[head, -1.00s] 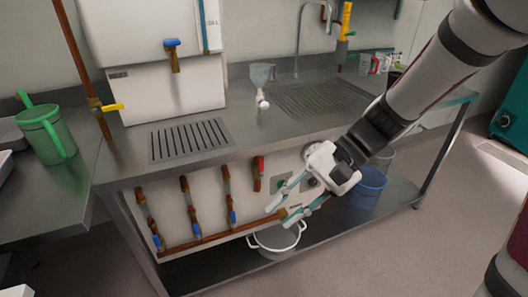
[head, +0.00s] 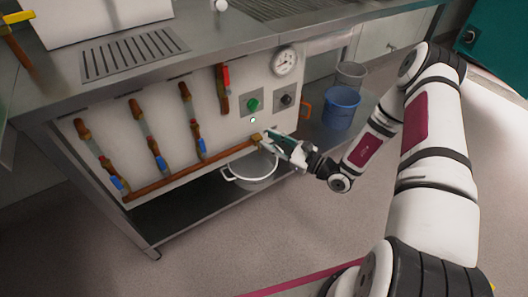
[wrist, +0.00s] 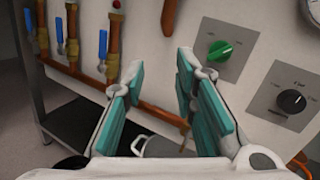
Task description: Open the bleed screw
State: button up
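A horizontal copper pipe (head: 190,170) runs along the lower edge of the white panel, and it also shows in the wrist view (wrist: 158,112). Its right end has a brass fitting (head: 257,139), where the bleed screw seems to be; the screw itself is too small to make out. My gripper (head: 268,137) is beside this end, in front of the panel. In the wrist view its teal-padded fingers (wrist: 155,88) are apart with nothing held between them. The pipe end (wrist: 184,126) shows beyond them, partly covered by the right finger. I cannot tell whether they touch.
Several blue-handled valves (head: 201,150) sit on vertical pipes, with a red-handled one (head: 225,78). A green knob (head: 253,104), a black knob (head: 286,99) and a gauge (head: 285,61) are to the right.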

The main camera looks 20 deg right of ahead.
jog(key=d+f+m+t+h+b, duration=0.2)
jog(key=d+f+m+h, duration=0.15)
jog(key=f, duration=0.45)
jog(key=d+f+m+t+h+b, duration=0.15)
jog(key=f+m+h, duration=0.25)
jog(key=f, duration=0.4)
jog(key=b+x, duration=0.3)
jog(key=x, duration=1)
jog(key=shift+a+r+b, duration=0.15)
jog(key=shift+a+b, duration=0.1)
jog(key=shift+b, duration=0.05)
jog(key=shift+y, duration=0.25)
jog(key=shift+c, duration=0.2)
grip_shut()
